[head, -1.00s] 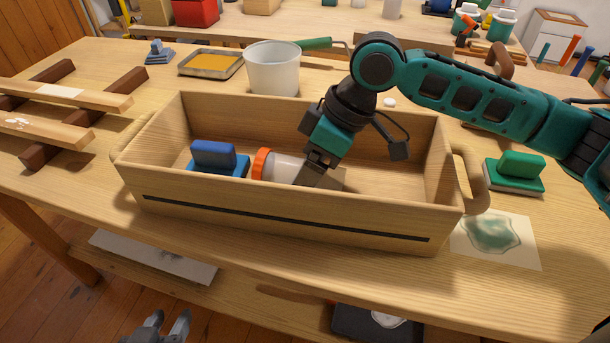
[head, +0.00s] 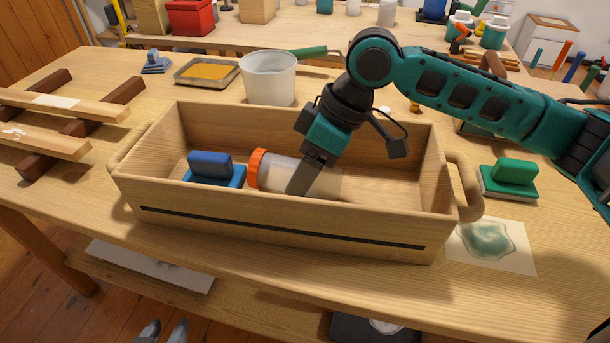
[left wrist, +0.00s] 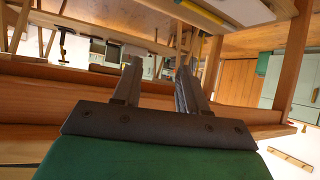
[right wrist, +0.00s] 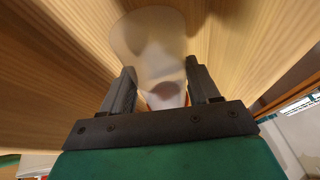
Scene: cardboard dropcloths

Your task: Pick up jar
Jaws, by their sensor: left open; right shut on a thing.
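The jar (head: 280,171) is whitish and clear with an orange lid, and lies on its side inside the wooden tote (head: 290,224). Its lid end points left, close to a blue-handled block. My right gripper (head: 299,186) reaches down into the tote and is shut on the jar's body. In the right wrist view the jar (right wrist: 155,50) sits between the two fingers. The near finger hides part of the jar in the head view. My left gripper (head: 163,331) is open and empty, low in front of the table; it also shows in the left wrist view (left wrist: 155,75).
The blue block (head: 212,168) lies in the tote, left of the lid. A white pot (head: 269,80) stands just behind the tote. A green block (head: 509,178) and a stained sheet (head: 488,245) lie to the right. Wooden rails (head: 60,115) lie at left.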

